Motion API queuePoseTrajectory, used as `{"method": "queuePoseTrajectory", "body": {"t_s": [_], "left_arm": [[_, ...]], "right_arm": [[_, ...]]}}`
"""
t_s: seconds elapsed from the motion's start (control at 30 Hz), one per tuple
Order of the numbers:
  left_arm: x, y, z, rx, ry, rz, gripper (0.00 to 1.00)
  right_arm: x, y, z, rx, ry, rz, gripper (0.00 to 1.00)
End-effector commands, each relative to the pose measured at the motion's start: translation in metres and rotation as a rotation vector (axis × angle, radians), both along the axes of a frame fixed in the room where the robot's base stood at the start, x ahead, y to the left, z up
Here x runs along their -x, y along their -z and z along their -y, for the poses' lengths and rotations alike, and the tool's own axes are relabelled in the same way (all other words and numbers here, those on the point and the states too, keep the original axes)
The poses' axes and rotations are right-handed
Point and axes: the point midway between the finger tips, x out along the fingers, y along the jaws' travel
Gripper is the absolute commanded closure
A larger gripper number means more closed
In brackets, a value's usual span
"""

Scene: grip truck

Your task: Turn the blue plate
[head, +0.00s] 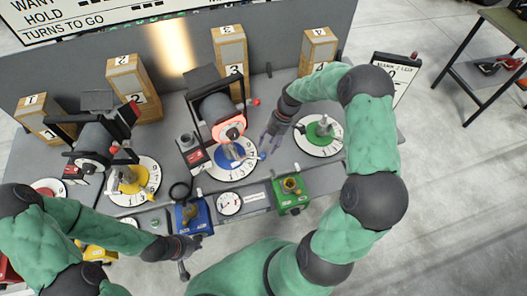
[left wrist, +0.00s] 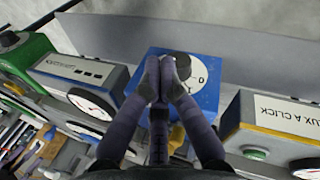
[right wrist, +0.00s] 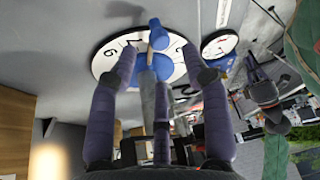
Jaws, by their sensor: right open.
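The blue plate (head: 232,163) is a white numbered disc with a blue centre, on the grey bench below a grey machine with a glowing red ring. Blue and grey upright parts stand on it. In the right wrist view the plate (right wrist: 108,62) is ahead of my right gripper (right wrist: 160,56), whose fingers are spread on either side of the blue and grey parts. In the head view my right gripper (head: 270,142) is just right of the plate. My left gripper (head: 187,258) is in front of the blue box (head: 192,215). Its fingertips come together before that box in the left wrist view (left wrist: 165,65).
A yellow plate (head: 133,180) is to the left and a green plate (head: 319,137) to the right. Numbered wooden blocks (head: 230,50) stand behind. A green box (head: 291,194) and a small dial (head: 229,203) line the front edge.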

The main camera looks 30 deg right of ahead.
Motion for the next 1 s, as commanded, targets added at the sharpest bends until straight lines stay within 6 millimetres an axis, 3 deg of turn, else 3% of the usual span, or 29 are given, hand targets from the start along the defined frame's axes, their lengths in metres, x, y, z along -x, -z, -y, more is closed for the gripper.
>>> {"method": "queuePoseTrajectory", "body": {"t_s": [0.3, 0.77, 0.93, 1.0], "left_arm": [[0.0, 0.001, 0.0, 0.0, 0.0, 0.001, 1.0], [0.0, 0.002, 0.0, 0.0, 0.0, 0.001, 1.0], [0.0, 0.002, 0.0, 0.0, 0.0, 0.001, 1.0], [0.0, 0.002, 0.0, 0.0, 0.0, 0.001, 1.0]], "right_arm": [[0.001, 0.045, -0.019, 0.0, 0.0, -0.001, 0.52], [0.0, 0.055, -0.023, 0.001, 0.0, 0.001, 0.52], [0.0, 0.055, -0.023, 0.001, 0.0, 0.001, 0.97], [0.0, 0.055, -0.023, 0.0, 0.0, 0.001, 1.0]]}}
